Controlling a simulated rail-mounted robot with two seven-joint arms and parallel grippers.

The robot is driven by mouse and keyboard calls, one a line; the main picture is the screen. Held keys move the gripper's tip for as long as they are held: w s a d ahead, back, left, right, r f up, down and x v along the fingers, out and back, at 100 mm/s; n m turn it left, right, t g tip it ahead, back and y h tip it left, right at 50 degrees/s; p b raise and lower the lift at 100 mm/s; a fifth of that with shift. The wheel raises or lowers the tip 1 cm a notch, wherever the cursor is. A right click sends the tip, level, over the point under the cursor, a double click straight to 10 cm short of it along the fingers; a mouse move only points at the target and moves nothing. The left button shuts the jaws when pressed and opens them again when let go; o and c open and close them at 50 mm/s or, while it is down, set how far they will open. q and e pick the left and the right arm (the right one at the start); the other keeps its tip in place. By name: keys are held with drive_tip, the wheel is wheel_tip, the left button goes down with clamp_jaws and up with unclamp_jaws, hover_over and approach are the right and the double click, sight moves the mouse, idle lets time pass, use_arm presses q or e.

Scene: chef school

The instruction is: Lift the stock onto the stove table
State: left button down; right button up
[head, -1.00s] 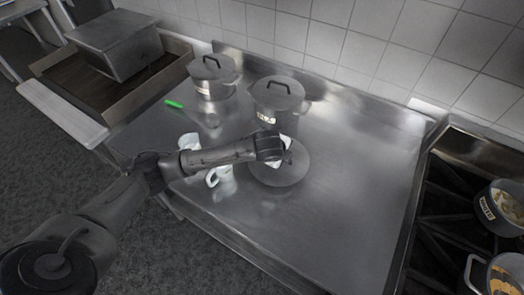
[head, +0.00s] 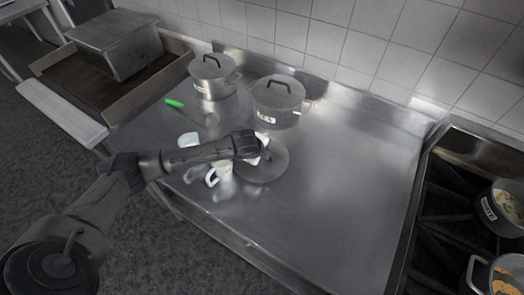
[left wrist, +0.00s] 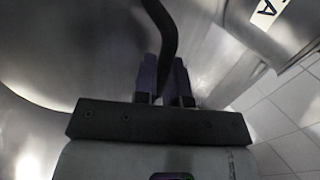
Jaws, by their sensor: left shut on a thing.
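My left gripper (head: 258,148) is over the steel table (head: 345,215). In the left wrist view its fingers (left wrist: 164,75) are shut on the dark handle (left wrist: 163,28) of a round grey metal lid (head: 262,172). The lid is partly hidden under the gripper; I cannot tell its height above the table. Behind it stand two lidded pots, one at the left (head: 212,77) and one in the middle (head: 278,103). The middle pot's label ends in "A". I cannot read which pot is the stock. My right gripper is not in view.
White mugs (head: 217,174) stand beside my left forearm. A green-handled thing (head: 174,104) lies behind them. A black stove (head: 445,225) at the right holds two open filled pots (head: 500,207). The table's right half is clear; a tiled wall (head: 380,45) closes the back.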

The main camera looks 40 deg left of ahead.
use_arm(q)
drive_tip(key=shift+f, duration=0.1)
drive_tip(key=c, duration=1.2)
unclamp_jaws()
